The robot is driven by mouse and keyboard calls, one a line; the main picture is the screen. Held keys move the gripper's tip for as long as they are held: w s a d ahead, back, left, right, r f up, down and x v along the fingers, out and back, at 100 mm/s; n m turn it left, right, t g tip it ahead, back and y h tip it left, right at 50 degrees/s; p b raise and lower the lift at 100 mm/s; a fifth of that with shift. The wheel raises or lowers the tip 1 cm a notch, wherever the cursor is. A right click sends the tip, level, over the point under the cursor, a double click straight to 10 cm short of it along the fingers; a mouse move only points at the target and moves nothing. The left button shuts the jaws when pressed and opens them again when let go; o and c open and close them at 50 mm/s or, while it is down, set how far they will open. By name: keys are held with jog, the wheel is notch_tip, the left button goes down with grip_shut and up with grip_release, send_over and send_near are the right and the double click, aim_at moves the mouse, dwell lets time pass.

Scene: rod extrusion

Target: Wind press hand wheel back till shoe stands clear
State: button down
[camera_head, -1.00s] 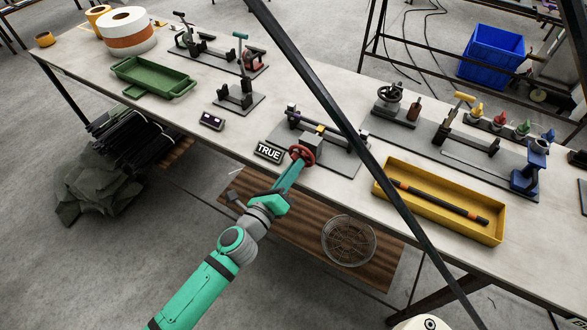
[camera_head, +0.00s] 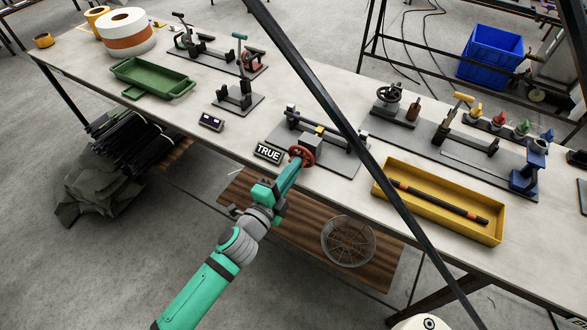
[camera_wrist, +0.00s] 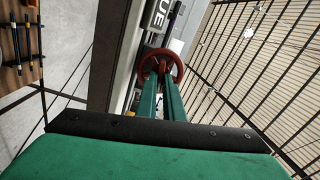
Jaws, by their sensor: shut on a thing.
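The red hand wheel (camera_head: 302,156) is at the front of the press (camera_head: 318,143), by the table's near edge. My gripper (camera_head: 295,165) reaches it from the front and is shut on the wheel. In the wrist view the two green fingers run up to the red wheel (camera_wrist: 161,66) and meet its lower part. A rod lies across the press behind the wheel. The shoe is too small to make out, and a dark slanting bar hides part of the press's right side.
A "TRUE" sign (camera_head: 268,152) stands just left of the wheel. A yellow tray (camera_head: 462,231) with a dark rod is to the right. A green tray (camera_head: 150,80) is far left. A wire basket (camera_head: 348,241) sits on a lower wooden shelf. The slanting bar (camera_head: 345,125) crosses the view.

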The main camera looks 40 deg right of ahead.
jog(key=n, duration=0.6)
jog(key=shift+w, duration=0.1)
jog(key=n, duration=0.5)
jog(key=shift+r+n, duration=0.15)
jog(key=shift+n, duration=0.25)
jog(key=n, duration=0.6)
jog(key=shift+w+a, duration=0.15)
jog(key=shift+w, duration=0.05)
jog(key=n, duration=0.3)
jog(key=shift+w, duration=0.1)
jog(key=n, duration=0.2)
jog(key=shift+n, duration=0.4)
jog(key=n, duration=1)
jog(key=shift+n, duration=0.3)
jog(key=shift+w+a+n, duration=0.1)
jog(key=shift+n, duration=1.4)
jog(key=shift+f+n, duration=0.15)
jog(key=shift+n, duration=1.35)
jog(key=shift+f+n, duration=0.15)
jog(key=shift+n, duration=1.35)
jog(key=shift+s+n, duration=0.2)
jog(key=shift+n, duration=1.9)
